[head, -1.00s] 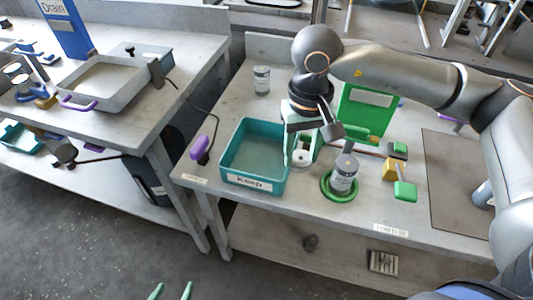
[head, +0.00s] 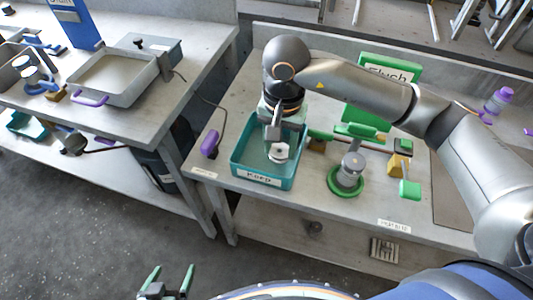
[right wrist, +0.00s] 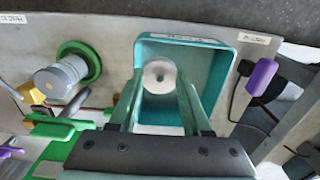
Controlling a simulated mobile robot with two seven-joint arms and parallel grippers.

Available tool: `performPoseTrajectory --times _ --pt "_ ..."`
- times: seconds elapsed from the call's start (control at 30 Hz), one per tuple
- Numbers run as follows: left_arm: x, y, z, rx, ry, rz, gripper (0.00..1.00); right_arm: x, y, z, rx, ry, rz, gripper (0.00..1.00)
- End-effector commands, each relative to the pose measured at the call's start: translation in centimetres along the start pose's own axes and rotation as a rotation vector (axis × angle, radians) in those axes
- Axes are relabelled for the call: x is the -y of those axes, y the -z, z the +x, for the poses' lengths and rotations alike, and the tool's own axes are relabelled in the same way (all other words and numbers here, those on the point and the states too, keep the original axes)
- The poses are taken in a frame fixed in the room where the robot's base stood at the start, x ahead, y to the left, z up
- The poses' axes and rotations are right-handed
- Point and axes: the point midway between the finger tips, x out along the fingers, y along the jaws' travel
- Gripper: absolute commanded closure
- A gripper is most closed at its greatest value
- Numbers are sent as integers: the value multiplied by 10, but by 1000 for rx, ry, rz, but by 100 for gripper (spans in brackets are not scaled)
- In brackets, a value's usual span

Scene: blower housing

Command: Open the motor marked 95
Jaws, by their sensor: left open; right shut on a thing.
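My right gripper (head: 277,150) is over the teal Keep bin (head: 238,160). It is shut on a small white round piece (head: 278,153) with a hole in its middle. In the right wrist view the piece (right wrist: 159,76) sits between the green fingertips, with the bin's floor behind it. A grey cylindrical motor (head: 351,168) stands in a green ring (head: 346,190) right of the bin; it also shows in the right wrist view (right wrist: 62,79). Its number cannot be read. My left gripper (head: 177,282) is open and empty at the bottom, over the floor.
A green sign (head: 390,68) and green-handled fixtures (head: 410,189) stand behind and right of the motor. A purple-handled item (head: 209,143) lies left of the bin. The left table holds a grey tray (head: 155,80). A purple-topped bottle (head: 497,100) stands at right.

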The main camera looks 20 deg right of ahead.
Motion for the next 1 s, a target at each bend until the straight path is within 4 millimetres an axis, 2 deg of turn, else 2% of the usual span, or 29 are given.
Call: performPoseTrajectory --times 0.03,0.1,0.23,0.43,0.63,1.0 --pt "0 1 0 -2 0 0 2 7 2 13 6 -6 1 100" --pt "0 2 -1 -4 1 0 2 16 6 25 6 -5 1 100" --pt "0 2 -1 -7 1 -1 2 27 13 39 3 -3 0 100" --pt "0 2 -1 -7 0 -1 2 35 16 51 3 -4 -1 100" --pt "-1 6 -5 -9 1 -1 2 35 16 77 4 -4 -1 100" --pt "0 2 -3 -5 1 -2 2 35 17 84 1 -2 -2 100"
